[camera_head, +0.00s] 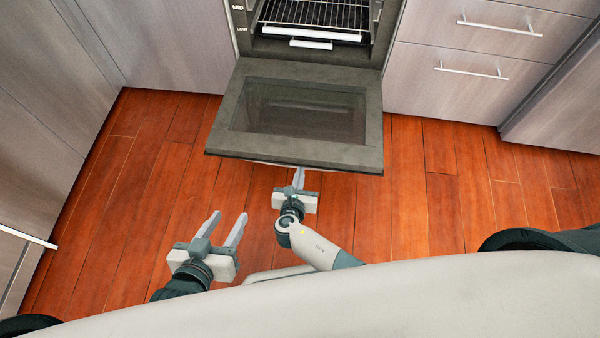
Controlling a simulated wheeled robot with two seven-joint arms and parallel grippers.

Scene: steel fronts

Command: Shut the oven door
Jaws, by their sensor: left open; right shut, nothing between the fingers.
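The oven door (360,122) is folded down and open, its inner side with the dark window facing up. The oven (388,30) stands behind it with its cavity and wire racks (315,14) showing. My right gripper (299,172) is shut and empty, with its fingertips right at the door's front edge, near the middle. I cannot tell whether they touch the door or lie under it. My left gripper (225,222) is open and empty, over the floor to the left and nearer to me, apart from the door. The door's outer side is hidden.
Drawers with bar handles (472,72) stand right of the oven, and grey cabinets (50,110) stand on the left. A white bar handle (28,237) sticks out at the left edge. The wooden floor (440,210) is clear on both sides of the door.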

